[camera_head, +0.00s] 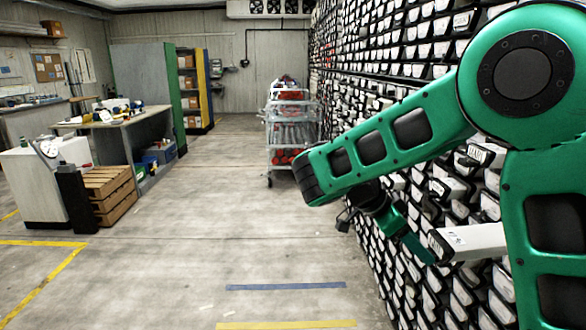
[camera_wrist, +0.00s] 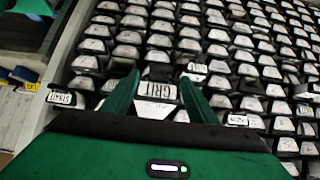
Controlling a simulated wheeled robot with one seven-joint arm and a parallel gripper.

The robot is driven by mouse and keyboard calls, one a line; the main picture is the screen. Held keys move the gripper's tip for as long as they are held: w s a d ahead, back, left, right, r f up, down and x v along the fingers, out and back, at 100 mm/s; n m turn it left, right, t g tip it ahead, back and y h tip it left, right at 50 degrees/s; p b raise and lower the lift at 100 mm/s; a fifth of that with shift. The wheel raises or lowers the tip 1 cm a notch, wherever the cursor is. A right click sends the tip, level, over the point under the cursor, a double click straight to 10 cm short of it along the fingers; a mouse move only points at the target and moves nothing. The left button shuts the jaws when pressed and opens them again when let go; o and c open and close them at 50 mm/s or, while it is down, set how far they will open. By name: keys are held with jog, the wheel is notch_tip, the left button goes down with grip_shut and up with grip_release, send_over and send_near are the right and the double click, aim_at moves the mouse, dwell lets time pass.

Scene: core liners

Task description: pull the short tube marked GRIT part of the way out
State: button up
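The tube end marked GRIT (camera_wrist: 160,90) sits in the rack just ahead of my gripper (camera_wrist: 160,82) in the wrist view, between the lines of the two green fingers. The fingers stand apart, one on each side of its label. I cannot tell whether they touch it, or how far it stands out. A second label that seems to read GRIT (camera_wrist: 250,103) is to the right, outside the fingers. In the head view my gripper (camera_head: 417,246) is close to the rack, partly hidden by its own near finger.
The rack (camera_head: 440,70) of many white-ended tubes fills the right side. A pale tube (camera_head: 475,241) sticks out of it near my gripper in the head view. Another labelled end (camera_wrist: 62,97) shows at left in the wrist view. A wire cart (camera_head: 292,130) stands down the aisle; the floor (camera_head: 215,215) is clear.

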jog(key=v, duration=1)
jog(key=shift+a+r, duration=0.15)
jog(key=shift+a, duration=0.15)
